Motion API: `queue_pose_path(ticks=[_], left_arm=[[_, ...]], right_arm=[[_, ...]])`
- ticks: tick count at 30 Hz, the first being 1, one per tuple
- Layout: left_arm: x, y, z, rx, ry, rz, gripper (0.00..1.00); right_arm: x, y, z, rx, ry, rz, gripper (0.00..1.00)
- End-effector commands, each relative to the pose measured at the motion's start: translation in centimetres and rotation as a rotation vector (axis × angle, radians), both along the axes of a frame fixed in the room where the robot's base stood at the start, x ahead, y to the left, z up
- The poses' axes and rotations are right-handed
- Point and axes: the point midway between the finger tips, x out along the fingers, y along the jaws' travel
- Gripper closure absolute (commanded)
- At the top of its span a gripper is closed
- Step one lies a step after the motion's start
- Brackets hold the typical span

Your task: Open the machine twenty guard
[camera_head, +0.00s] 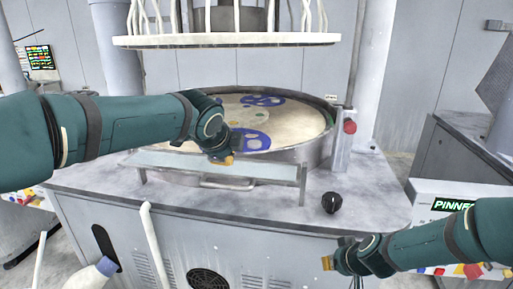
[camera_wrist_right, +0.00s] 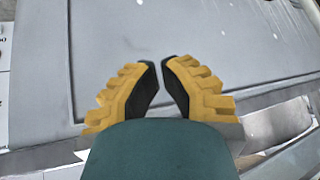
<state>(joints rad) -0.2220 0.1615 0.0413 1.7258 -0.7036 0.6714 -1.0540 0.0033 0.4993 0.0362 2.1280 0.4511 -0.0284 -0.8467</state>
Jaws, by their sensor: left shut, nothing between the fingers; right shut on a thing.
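The guard (camera_head: 270,168) is a pale, see-through panel with a metal frame, in front of the round polishing platen (camera_head: 290,115) in the head view. A bar handle (camera_head: 228,185) runs along its lower front. My left gripper (camera_head: 224,160) is shut and empty, over the guard's upper edge and above the handle; I cannot tell whether it touches the panel. My right gripper (camera_head: 328,263) is low in front of the machine's cabinet. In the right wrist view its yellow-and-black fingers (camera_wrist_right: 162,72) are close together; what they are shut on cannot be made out.
A black knob (camera_head: 331,203) stands on the grey machine top right of the guard. A red button (camera_head: 350,127) is on a post behind it. The upper ring (camera_head: 225,41) hangs above the platen. A white box with a lit sign (camera_head: 450,205) is at the right.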

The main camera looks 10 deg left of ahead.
Motion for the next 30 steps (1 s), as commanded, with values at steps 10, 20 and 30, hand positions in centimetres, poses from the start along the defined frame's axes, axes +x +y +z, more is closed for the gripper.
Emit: queue_pose_path(ticks=[10, 20, 30], left_arm=[[0.0, 0.0, 0.0, 0.000, -0.001, 0.000, 1.00], [0.0, 0.0, 0.0, 0.000, -0.001, 0.000, 1.00], [0.0, 0.0, 0.0, 0.000, -0.001, 0.000, 1.00]], right_arm=[[8.4, 2.3, 17.9, 0.087, -0.316, 0.277, 1.00], [10.8, 6.2, 27.0, 0.431, -0.359, 0.574, 1.00], [7.7, 10.8, 33.5, 0.809, -0.357, 0.856, 1.00]])
